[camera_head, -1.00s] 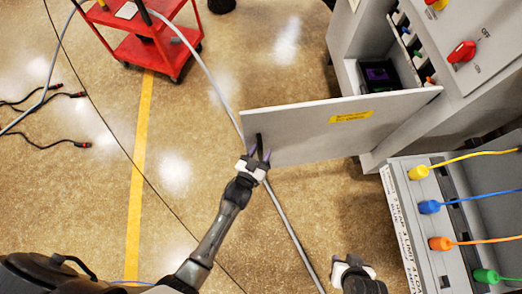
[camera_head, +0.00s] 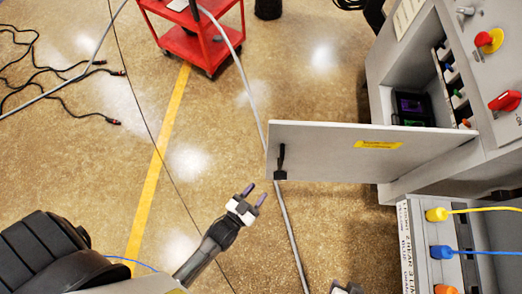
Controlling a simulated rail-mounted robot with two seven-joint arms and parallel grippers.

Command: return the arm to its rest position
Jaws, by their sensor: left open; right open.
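My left gripper (camera_head: 252,196) is open and empty. It hangs over the floor, below and left of the open cabinet door's black handle (camera_head: 281,163), apart from it. The grey door (camera_head: 335,153) stands swung out to the left from the furnace cabinet (camera_head: 452,150) and bears a yellow label. My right gripper (camera_head: 347,287) shows only in part at the bottom edge; most of it is cut off.
A box with yellow, blue and orange plugs (camera_head: 437,252) stands at the lower right. A red cart (camera_head: 200,42) stands at the top. A grey hose (camera_head: 262,130) and black cables (camera_head: 62,95) lie on the floor.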

